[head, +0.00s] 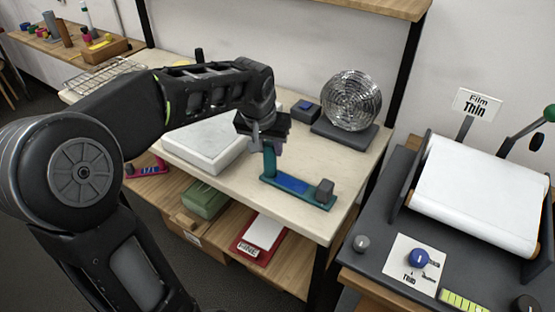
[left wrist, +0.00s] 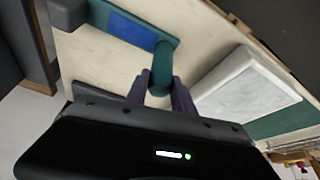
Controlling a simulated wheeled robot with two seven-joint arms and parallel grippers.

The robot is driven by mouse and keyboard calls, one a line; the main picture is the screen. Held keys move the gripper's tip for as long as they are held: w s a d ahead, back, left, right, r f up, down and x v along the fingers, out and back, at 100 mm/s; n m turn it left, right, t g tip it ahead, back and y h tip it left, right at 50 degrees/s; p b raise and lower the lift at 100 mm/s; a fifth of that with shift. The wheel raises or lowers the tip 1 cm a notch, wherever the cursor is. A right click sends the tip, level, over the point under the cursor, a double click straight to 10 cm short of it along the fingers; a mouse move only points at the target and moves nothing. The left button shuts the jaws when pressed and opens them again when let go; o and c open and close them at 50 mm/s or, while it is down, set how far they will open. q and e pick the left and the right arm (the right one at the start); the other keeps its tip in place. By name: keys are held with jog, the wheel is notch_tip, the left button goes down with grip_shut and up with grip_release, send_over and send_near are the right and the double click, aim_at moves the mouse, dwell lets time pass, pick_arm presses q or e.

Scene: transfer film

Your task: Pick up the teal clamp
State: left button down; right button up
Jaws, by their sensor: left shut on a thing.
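The teal clamp (head: 297,188) lies on the pale bench top, with a teal post at its left end, a blue strip along its base and a dark grey block at its right end. My left gripper (head: 265,142) reaches down from above and is shut on the upright teal post. In the left wrist view the two fingers of my left gripper (left wrist: 160,92) close on either side of the post of the teal clamp (left wrist: 162,62). The base appears to rest on the bench. My right gripper is not in view.
A white slab (head: 207,143) lies left of the clamp. A red tray (head: 262,238) is on the lower shelf.

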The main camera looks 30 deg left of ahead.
pick_arm(q)
notch_tip(320, 180, up, 10)
dwell(0.5)
dwell(0.6)
